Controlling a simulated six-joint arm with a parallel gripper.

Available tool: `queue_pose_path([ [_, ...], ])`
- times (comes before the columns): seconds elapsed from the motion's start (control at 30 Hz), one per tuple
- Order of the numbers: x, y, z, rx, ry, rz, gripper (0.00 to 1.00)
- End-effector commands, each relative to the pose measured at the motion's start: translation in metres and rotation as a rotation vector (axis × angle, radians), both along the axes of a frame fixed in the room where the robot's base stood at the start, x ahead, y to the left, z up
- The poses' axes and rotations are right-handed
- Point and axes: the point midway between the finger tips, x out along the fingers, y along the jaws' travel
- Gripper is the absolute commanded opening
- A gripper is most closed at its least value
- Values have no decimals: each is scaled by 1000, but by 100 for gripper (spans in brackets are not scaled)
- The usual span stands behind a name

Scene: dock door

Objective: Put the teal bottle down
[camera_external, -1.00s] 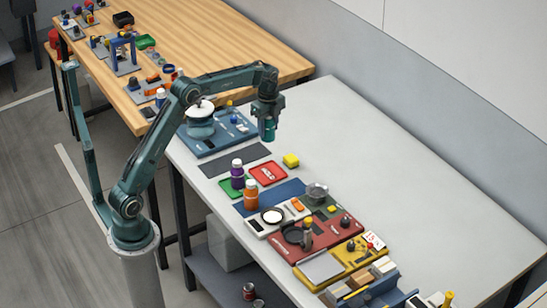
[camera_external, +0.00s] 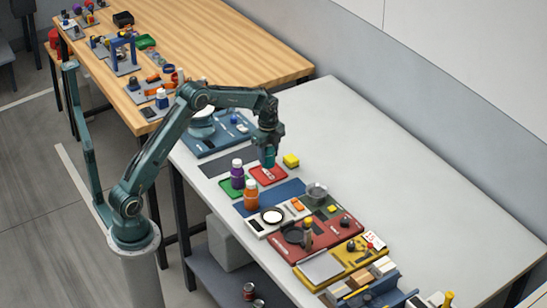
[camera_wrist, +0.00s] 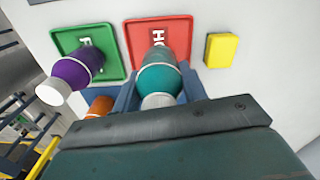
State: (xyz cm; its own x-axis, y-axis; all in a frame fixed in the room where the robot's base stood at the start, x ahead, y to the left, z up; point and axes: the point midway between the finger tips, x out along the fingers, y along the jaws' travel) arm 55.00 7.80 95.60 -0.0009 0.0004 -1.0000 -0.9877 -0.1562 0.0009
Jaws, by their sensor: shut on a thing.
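The teal bottle (camera_external: 268,160) is held upright or nearly so in my gripper (camera_external: 268,150), over the red tray (camera_external: 270,180). In the wrist view the teal bottle (camera_wrist: 160,78) sits between the two fingers, its pale cap toward the camera and its far end over the red tray (camera_wrist: 181,30). White lettering on the tray is partly hidden behind the bottle. Whether the bottle's base touches the tray or hangs just above it, I cannot tell.
A purple bottle (camera_external: 237,174) with a white cap stands on the green tray (camera_external: 225,187) left of the red tray. An orange bottle (camera_external: 251,196) stands in front. A yellow block (camera_external: 291,161) lies right of the red tray. The table's right side is bare.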

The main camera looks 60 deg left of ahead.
Motion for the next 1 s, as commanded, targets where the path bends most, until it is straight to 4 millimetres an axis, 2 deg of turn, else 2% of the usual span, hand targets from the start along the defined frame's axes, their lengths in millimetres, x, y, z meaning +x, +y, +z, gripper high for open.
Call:
queue_pose_path([
  [0.3,0,0,-33,0,2,0,11],
  [0.73,0,0,-37,0,1,0,11],
  [0.77,0,0,-37,0,1,0,46],
  [0.8,0,0,-37,0,1,0,54],
  [0.87,0,0,-37,0,1,0,64],
  [1.0,0,0,-37,0,1,0,64],
])
